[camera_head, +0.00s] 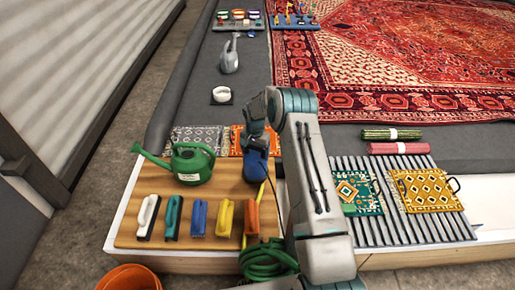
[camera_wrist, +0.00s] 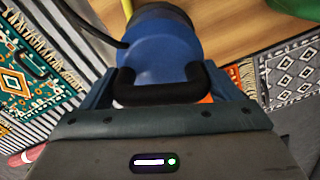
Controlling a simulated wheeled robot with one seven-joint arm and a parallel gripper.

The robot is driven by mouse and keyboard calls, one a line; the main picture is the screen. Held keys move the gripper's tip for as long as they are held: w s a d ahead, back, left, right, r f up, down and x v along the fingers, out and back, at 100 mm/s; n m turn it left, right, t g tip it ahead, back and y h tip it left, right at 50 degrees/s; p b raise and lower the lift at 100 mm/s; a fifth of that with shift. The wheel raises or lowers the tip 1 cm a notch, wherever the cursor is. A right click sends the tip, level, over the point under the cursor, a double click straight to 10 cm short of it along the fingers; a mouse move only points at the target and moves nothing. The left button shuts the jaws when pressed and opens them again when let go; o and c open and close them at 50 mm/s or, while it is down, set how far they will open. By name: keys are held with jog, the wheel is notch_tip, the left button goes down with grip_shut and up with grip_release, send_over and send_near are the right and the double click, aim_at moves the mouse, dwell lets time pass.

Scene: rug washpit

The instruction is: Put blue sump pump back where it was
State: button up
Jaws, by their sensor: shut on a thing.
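The blue sump pump (camera_head: 256,168) shows at the right side of the wooden board, partly hidden by my arm. In the wrist view the pump (camera_wrist: 160,50) has a round blue body, a dark lower part and a black handle. My gripper (camera_head: 258,140) is above the pump and shut on its black handle; it also shows in the wrist view (camera_wrist: 160,88) with a finger at each end of the handle. I cannot tell whether the pump's base touches the board. A dark cord and a yellow strip show beside the pump in the wrist view.
The wooden board (camera_head: 150,238) holds a green watering can (camera_head: 191,163) and several coloured brushes (camera_head: 198,219). A coiled green hose (camera_head: 267,261) lies at its front right. A slatted rack (camera_head: 393,222) with small patterned rugs (camera_head: 431,189) stands right.

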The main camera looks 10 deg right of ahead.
aim_at(255, 154)
jog(key=shift+w+f, duration=0.1)
jog(key=shift+f, duration=1.3)
jog(key=shift+f+b, duration=0.15)
jog(key=shift+b, duration=0.15)
jog(key=o, duration=1.9)
jog(key=shift+f, duration=0.1)
jog(key=shift+o, duration=0.2)
